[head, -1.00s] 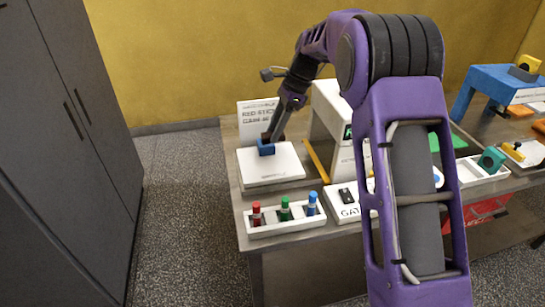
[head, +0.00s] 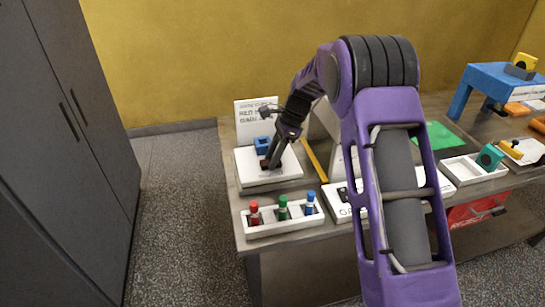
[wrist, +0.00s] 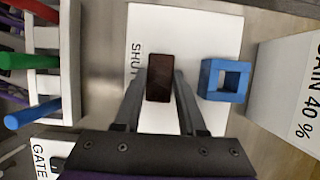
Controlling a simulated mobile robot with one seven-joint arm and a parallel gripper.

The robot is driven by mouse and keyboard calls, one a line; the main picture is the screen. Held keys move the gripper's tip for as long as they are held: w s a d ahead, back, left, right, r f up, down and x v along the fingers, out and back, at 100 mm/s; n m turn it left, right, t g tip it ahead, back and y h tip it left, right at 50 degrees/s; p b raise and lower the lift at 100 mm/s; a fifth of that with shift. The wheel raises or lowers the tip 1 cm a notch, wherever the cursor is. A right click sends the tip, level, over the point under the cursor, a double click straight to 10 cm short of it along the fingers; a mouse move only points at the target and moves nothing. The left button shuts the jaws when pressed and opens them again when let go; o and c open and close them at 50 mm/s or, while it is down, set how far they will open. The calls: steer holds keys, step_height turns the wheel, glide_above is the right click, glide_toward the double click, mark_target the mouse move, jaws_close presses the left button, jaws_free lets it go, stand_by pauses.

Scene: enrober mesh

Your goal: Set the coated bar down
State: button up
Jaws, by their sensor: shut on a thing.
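The coated bar (wrist: 159,78) is a small dark brown block between the two fingers of my gripper (wrist: 160,88) in the wrist view. My gripper (head: 271,166) is shut on it, over the white plate (head: 250,181) at the table's left end. The bar also shows in the head view (head: 264,164), low over the plate. I cannot tell whether it touches the plate. A blue square frame with a hole (wrist: 223,80) stands on the plate beside the bar, apart from it. In the head view the blue frame (head: 262,144) is behind the gripper.
A white rack (head: 285,228) with red, green and blue sticks stands at the table's front edge. A sign (head: 250,112) stands behind the plate. A yellow strip (head: 314,160) lies to the right. A white tray (head: 462,170) and blue stand (head: 490,80) are farther right.

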steer(key=o, duration=1)
steer(key=shift+f, duration=0.15)
steer(key=v, duration=1.2)
steer(key=shift+p, duration=0.4)
